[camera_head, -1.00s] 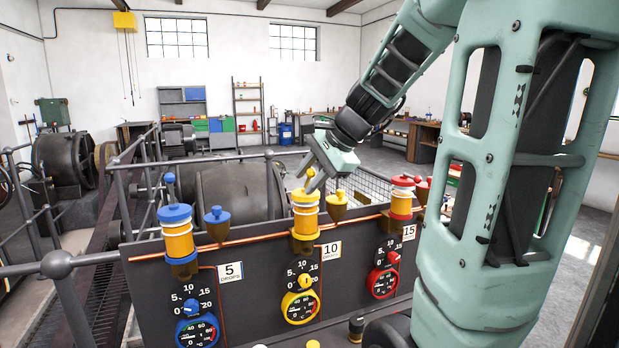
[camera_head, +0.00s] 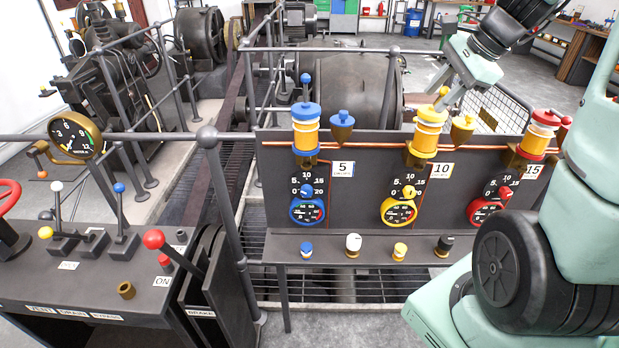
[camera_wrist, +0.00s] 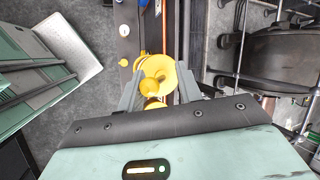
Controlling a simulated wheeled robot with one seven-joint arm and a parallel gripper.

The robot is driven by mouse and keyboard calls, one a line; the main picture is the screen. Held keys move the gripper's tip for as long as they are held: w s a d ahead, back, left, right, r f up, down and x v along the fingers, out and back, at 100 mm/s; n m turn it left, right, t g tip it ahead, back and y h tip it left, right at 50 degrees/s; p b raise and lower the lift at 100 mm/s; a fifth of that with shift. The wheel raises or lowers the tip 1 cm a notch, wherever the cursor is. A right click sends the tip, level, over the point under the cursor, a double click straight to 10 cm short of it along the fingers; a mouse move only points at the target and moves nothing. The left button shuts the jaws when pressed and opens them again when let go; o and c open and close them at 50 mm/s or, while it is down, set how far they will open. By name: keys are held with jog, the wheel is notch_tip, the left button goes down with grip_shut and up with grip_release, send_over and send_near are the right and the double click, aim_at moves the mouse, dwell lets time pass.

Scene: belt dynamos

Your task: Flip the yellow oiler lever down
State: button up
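The yellow oiler (camera_head: 427,132) stands on the dark panel between the blue oiler (camera_head: 306,128) and the red oiler (camera_head: 538,133). Its lever has a yellow knob (camera_head: 442,92) at the top of the oiler. My gripper (camera_head: 443,92) reaches down to it from the upper right. In the wrist view, its fingers (camera_wrist: 160,85) are apart, with the yellow knob (camera_wrist: 149,87) between them, nearer the left finger. I cannot tell whether a finger touches it. The blue lever (camera_head: 305,80) stands upright; the red lever (camera_head: 565,122) appears lower, beside its oiler.
A yellow cup (camera_head: 463,126) stands close right of the yellow oiler. A copper pipe (camera_head: 375,150) runs along the panel top. Grey railings (camera_head: 330,50) and a large dark machine (camera_head: 350,90) lie behind. A control desk (camera_head: 100,265) with several levers is at the left.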

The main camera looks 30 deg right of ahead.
jog(key=p, duration=0.1)
jog(key=r+g+y+p, duration=0.1)
jog(key=p, duration=0.1)
jog(key=shift+w+d+p, duration=0.2)
jog(key=shift+w+p, duration=0.1)
jog(key=g+p, duration=0.1)
jog(key=p, duration=0.1)
jog(key=g+y+p, duration=0.1)
jog(key=p, duration=0.1)
jog(key=shift+w+d+f+m+g+p, duration=0.1)
jog(key=shift+w+d+m+g+p, duration=0.1)
jog(key=shift+w+m+g+p, duration=0.2)
jog(key=d+b+v, duration=0.1)
jog(key=b+v, duration=0.4)
jog(key=v, duration=1.1)
jog(key=w+a+f+n+g+b, duration=0.1)
jog(key=w+a+f+n+b, duration=0.2)
jog(key=a+f+n, duration=0.5)
jog(key=w+a+f+n+g+b, duration=0.15)
jog(key=a+f+b, duration=0.3)
jog(key=a, duration=0.75)
jog(key=s+a+f+n+h+b, duration=0.1)
jog(key=s+a+f+n+b, duration=0.2)
jog(key=a+f+n, duration=0.2)
jog(key=s+a+f+n+h+b, duration=0.1)
jog(key=s+a+f+n+b, duration=0.2)
jog(key=a+f, duration=0.7)
jog(key=shift+a+n, duration=1.15)
jog(key=shift+a, duration=0.8)
jog(key=shift+s+f, duration=0.1)
